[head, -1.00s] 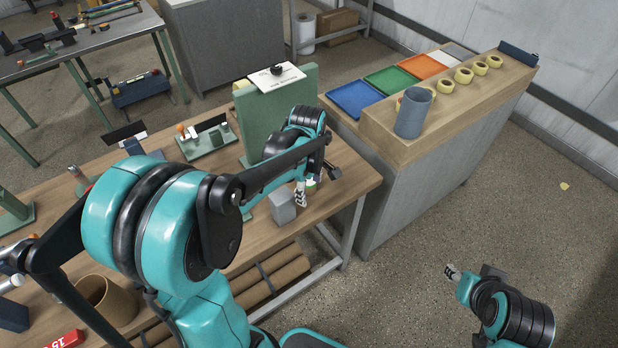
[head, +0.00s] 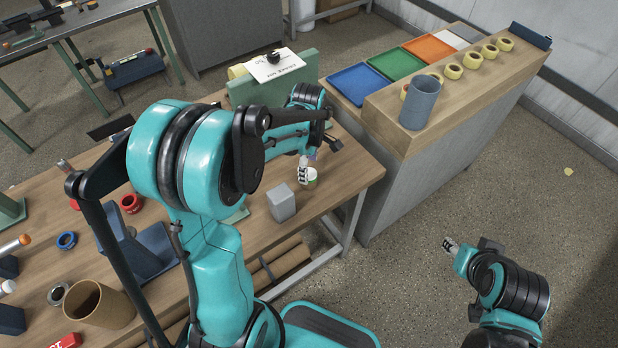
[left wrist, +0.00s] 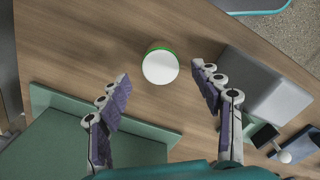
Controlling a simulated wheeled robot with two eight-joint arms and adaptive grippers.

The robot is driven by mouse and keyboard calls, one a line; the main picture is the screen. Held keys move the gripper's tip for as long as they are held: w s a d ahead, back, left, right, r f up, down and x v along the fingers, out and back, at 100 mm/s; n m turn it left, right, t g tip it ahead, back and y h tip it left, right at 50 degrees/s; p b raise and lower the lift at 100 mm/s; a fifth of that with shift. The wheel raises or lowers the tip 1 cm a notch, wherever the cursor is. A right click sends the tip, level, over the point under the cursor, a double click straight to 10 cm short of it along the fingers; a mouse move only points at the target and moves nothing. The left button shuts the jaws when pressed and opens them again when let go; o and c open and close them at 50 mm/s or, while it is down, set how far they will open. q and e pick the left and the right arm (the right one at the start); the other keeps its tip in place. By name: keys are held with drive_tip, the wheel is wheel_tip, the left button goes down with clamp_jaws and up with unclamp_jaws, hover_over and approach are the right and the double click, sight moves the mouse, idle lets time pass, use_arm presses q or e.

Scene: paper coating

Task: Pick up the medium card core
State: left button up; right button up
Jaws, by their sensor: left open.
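An open-topped brown card tube (head: 98,306) stands upright at the left of the wooden table. It is the only clear card core; the frames do not show whether it is the medium one. My left gripper (head: 304,168) is open near the table's right end, far from that tube. A small round piece (left wrist: 160,66) with a white top and green rim sits ahead of its spread fingers, apart from both.
A grey block (head: 281,202) stands beside the left gripper. A green stand (head: 290,88) rises behind it. Red and blue rings lie near the brown tube. The counter at the right holds a blue-grey cylinder (head: 420,103), colored trays and several yellow rolls.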

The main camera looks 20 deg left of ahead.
sight(309, 177)
use_arm(q)
drive_tip(key=shift+s+f, duration=0.1)
drive_tip(key=shift+f, duration=0.35)
wheel_tip(309, 177, down, 5)
drive_tip(key=shift+d+r+b, duration=0.1)
drive_tip(key=shift+r+b, duration=0.1)
drive_tip(key=shift+b, duration=1)
drive_tip(key=c, duration=1.2)
